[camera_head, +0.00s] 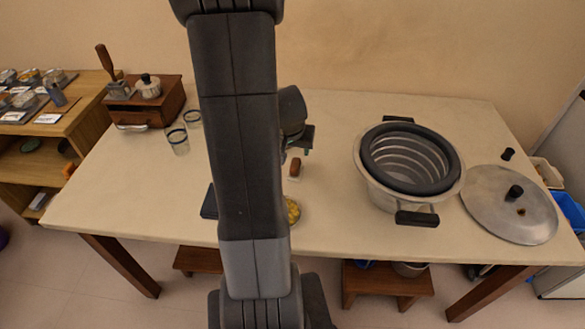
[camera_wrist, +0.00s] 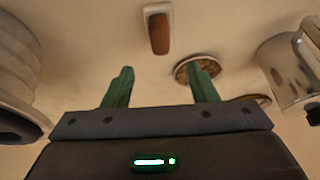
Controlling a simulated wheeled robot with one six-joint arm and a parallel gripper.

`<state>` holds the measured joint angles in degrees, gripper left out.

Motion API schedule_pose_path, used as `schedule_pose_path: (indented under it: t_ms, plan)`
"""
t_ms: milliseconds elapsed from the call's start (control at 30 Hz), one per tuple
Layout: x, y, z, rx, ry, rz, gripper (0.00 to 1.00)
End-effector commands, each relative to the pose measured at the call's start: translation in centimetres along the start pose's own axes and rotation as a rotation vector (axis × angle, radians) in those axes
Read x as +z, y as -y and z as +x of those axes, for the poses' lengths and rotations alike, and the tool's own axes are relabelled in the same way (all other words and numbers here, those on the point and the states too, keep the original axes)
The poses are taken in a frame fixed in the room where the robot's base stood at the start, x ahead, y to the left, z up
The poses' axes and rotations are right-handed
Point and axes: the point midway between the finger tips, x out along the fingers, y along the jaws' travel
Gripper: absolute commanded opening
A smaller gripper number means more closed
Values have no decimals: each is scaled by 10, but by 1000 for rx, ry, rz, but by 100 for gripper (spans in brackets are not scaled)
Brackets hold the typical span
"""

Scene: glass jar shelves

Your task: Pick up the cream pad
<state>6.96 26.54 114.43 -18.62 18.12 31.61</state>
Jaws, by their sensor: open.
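A small block (camera_head: 295,168) with a brown top and a pale cream edge lies on the table, just right of my arm in the head view; it seems to be the cream pad. In the wrist view the block (camera_wrist: 158,30) shows at top centre, mostly brown with a cream rim. My gripper (camera_wrist: 160,75) is open and empty, its two green fingers apart. The block lies beyond the fingertips, roughly in line with the gap between them, and is not touched. In the head view my gripper (camera_head: 306,142) is above the table, behind the block.
A large pot (camera_head: 410,203) and its lid (camera_head: 510,215) stand to the right. Glasses (camera_head: 178,141) and a wooden box (camera_head: 150,108) are to the left. A yellowish round item (camera_head: 292,211) is partly hidden by my arm. A round dish (camera_wrist: 188,72) shows behind the right finger.

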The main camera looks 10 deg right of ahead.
Motion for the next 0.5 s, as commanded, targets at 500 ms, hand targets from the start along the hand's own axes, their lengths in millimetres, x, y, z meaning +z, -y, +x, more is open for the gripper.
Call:
schedule_pose_path:
  t_ms: [500]
  plan:
    - [4,0,58,0,2,-1,53]
